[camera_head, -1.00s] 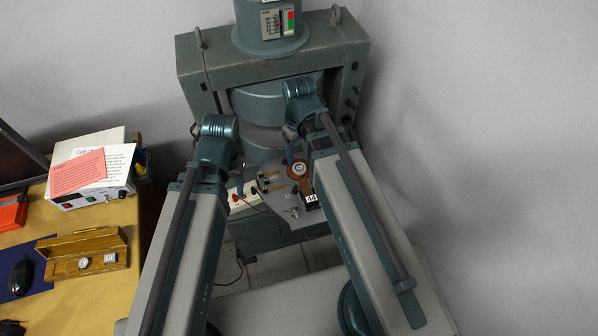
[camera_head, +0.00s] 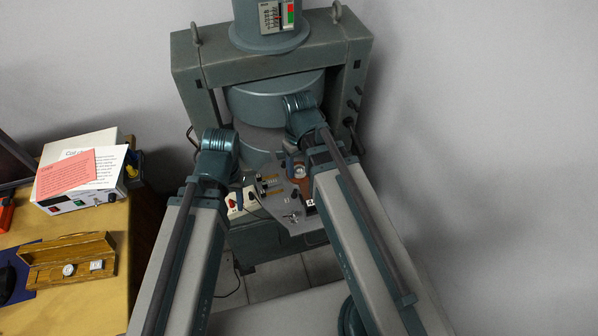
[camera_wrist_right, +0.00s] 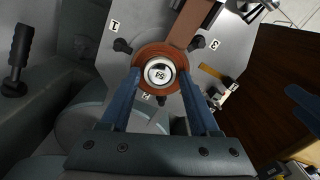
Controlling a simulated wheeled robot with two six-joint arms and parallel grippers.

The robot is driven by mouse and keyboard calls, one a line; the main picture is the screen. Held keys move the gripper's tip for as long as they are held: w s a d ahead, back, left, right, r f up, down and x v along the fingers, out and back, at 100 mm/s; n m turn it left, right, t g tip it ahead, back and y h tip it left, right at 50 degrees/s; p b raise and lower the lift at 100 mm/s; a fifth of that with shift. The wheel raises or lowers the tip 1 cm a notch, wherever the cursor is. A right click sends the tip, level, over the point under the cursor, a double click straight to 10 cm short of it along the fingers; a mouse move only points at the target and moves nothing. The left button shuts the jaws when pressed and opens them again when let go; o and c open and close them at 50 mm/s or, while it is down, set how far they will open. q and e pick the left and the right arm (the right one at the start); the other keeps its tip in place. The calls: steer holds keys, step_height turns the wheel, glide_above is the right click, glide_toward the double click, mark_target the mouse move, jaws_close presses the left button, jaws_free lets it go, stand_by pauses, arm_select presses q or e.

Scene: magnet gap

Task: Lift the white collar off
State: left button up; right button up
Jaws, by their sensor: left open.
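The white collar (camera_wrist_right: 160,73) is a small pale ring seen from above in the right wrist view. It sits in the middle of a round copper-coloured disc (camera_wrist_right: 152,50), around a metal centre with a small label. My right gripper (camera_wrist_right: 160,80) is open, its two blue fingers spread on either side of the collar, near the disc's edges. Whether they touch anything cannot be told. In the head view my right arm partly hides the disc (camera_head: 301,172) and the collar. My left gripper (camera_head: 240,198) is open, left of the disc near a white box; its fingers show poorly.
A grey plate (camera_head: 291,222) with small fittings and labels carries the disc. The large magnet frame (camera_head: 188,72) rises behind both arms. A wooden table (camera_head: 105,215) at left holds a white instrument (camera_head: 82,195) with papers and an open wooden case (camera_head: 70,270).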

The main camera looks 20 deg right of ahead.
steer(key=c, duration=0.9)
steer(key=shift+r+p, duration=2.5)
